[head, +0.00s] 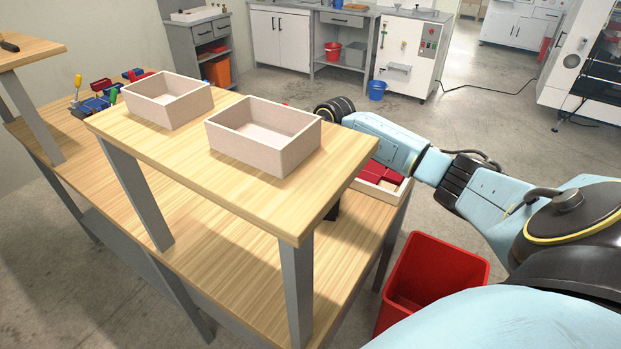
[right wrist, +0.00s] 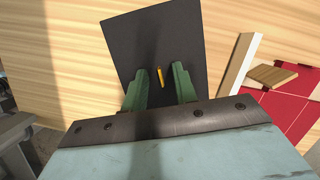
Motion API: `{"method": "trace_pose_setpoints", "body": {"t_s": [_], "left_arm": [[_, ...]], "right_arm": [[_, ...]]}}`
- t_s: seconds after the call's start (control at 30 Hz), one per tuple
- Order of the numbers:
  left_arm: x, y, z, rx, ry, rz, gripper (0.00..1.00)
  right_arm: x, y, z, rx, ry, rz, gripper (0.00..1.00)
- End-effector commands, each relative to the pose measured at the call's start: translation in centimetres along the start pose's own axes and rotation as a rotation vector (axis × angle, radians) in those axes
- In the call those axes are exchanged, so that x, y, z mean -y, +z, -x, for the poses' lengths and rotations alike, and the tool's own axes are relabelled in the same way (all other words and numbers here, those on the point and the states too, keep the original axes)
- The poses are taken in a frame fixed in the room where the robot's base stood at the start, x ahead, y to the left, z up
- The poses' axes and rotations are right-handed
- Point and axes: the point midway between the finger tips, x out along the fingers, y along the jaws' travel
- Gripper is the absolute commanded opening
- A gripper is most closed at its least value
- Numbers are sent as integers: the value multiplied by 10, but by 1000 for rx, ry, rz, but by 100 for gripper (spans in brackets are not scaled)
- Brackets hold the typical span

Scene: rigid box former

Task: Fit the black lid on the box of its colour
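A flat black panel (right wrist: 150,35), which looks like the black lid, lies under my right gripper (right wrist: 159,80) in the right wrist view. A thin orange-yellow strip (right wrist: 160,77) shows against it, between the green fingers. The fingers stand apart with a gap on each side of the strip. In the head view my right arm reaches behind the raised shelf, and its gripper is hidden. Two pale open boxes stand on that shelf, a nearer one (head: 263,152) and a farther one (head: 158,113). I see no black box. My left gripper is out of view.
The raised wooden shelf (head: 215,170) on grey legs stands over a lower worktop (head: 240,265). A tray with red pieces (head: 397,180) sits near my right arm. A red bin (head: 440,262) stands on the floor. Coloured items (head: 95,105) lie at the far left.

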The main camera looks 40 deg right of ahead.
Motion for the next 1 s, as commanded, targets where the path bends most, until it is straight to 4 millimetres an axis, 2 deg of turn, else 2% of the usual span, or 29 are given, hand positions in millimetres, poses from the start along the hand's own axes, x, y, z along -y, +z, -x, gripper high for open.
{"method": "trace_pose_setpoints", "body": {"t_s": [0.17, 0.5, 0.63, 0.8, 1.0], "left_arm": [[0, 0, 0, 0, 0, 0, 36], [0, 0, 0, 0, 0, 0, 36], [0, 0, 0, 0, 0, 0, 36], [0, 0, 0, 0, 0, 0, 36], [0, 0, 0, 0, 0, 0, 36]], "right_arm": [[2, 0, 16, 0, -4, 0, 28], [1, 0, 91, 1, -6, 1, 28], [1, 0, 114, 1, -4, 0, 28], [1, 0, 130, 0, -2, -1, 28], [0, 0, 134, 0, 0, 0, 28]]}}
